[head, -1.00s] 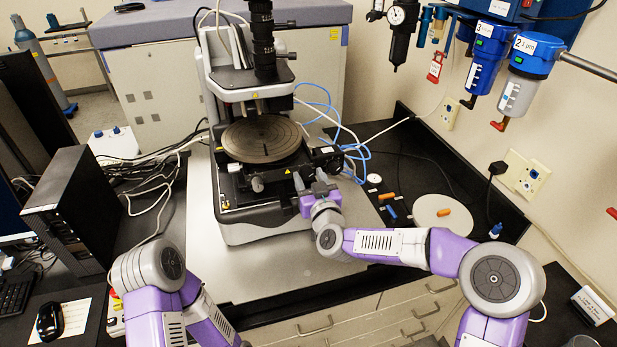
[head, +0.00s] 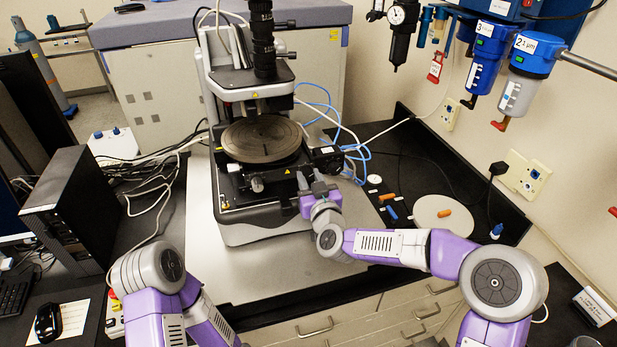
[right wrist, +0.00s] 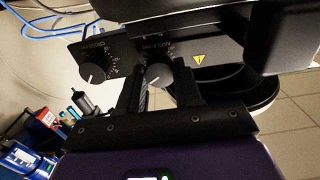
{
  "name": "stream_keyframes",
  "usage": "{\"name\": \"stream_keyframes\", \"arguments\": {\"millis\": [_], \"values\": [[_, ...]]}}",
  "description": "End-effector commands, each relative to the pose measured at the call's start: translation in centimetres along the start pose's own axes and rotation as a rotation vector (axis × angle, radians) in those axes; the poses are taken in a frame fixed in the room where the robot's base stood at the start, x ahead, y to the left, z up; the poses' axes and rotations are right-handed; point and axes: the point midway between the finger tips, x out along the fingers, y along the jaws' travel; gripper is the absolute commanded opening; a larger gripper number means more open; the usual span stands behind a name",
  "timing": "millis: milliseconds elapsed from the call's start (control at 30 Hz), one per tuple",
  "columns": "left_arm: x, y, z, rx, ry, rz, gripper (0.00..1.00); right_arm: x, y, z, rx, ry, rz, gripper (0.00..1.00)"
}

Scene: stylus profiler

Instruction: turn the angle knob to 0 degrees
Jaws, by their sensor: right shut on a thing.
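The stylus profiler (head: 250,210) stands on the bench with a round dark stage (head: 262,138). My right gripper (head: 316,180) is at the front right of its base, fingers pointing at the panel. In the right wrist view the panel holds two round knobs with pale pointer lines. One knob (right wrist: 158,75) sits between my right gripper's fingers (right wrist: 160,90), which are shut on it. The other knob (right wrist: 93,73) is free, to the left. The left gripper is not in view; only my left arm shows.
Blue tubes (head: 355,155) run close to the right of the profiler. A white disc (head: 445,217) and small orange and blue pieces (head: 391,212) lie on the black bench at right. A dark computer case (head: 75,215) stands at left. The grey plate before the profiler is clear.

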Motion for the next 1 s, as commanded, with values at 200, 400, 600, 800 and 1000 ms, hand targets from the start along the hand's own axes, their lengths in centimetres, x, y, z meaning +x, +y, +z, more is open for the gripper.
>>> {"name": "stream_keyframes", "arguments": {"millis": [200,400,600,800,1000], "values": [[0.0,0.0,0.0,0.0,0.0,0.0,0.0,-0.03,-0.25,-0.11,-0.178,0.002,-0.003,0.0],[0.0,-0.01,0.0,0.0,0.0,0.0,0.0,-0.04,-0.3,-0.11,-0.617,0.002,-0.004,0.0],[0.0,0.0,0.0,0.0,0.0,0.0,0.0,-0.02,-0.23,-0.03,-1.056,0.002,-0.003,0.0],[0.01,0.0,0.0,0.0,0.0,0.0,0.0,-0.01,-0.01,0.07,-1.032,-0.001,-0.001,0.49],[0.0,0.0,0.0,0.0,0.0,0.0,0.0,0.0,-0.01,0.06,-1.03,-0.001,-0.001,0.59]]}}
